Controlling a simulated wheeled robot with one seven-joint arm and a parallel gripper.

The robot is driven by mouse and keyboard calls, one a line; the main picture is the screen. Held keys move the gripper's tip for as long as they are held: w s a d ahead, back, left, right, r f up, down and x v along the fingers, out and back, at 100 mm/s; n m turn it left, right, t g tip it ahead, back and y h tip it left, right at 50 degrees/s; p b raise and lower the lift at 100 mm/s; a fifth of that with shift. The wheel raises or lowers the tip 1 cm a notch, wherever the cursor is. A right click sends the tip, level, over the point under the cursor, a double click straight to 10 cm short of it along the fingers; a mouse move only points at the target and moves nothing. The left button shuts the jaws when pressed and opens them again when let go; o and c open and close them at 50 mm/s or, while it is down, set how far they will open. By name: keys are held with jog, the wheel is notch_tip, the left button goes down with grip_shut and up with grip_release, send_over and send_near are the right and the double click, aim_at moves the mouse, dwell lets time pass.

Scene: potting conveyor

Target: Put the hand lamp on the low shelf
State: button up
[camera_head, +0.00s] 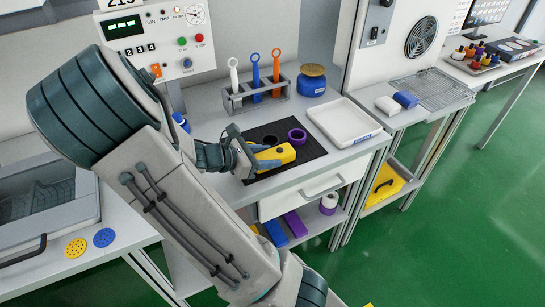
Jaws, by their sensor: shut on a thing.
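The hand lamp (277,155) is a yellow body with a dark round part beside it, above the black mat on the middle bench. My gripper (258,158) is shut on it; the arm hides part of the grip. I cannot tell whether the lamp touches the mat. The low shelf (323,228) is under this bench, below a white drawer. It bears a blue block (274,233), a purple block (295,224) and a white and purple roll (329,204). My arm hides its left part.
A black mat (312,153) bears a purple ring (297,136). A white tray (343,122) stands to the right, and a tool rack (258,98) and blue jar (312,80) behind. A yellow case (384,187) sits under the right bench. The green floor (470,220) is clear at right.

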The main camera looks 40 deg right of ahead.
aim_at(266, 155)
jog(key=shift+r, duration=0.9)
notch_tip(266, 155, up, 3)
jog(key=shift+f+p, duration=0.15)
jog(key=shift+p, duration=0.35)
jog(key=s+d+r, duration=0.1)
jog(key=s+r, duration=0.2)
jog(key=s, duration=0.2)
jog(key=s+d+r+b, duration=0.1)
jog(key=s+r, duration=0.2)
jog(key=s, duration=0.3)
jog(key=shift+r, duration=0.25)
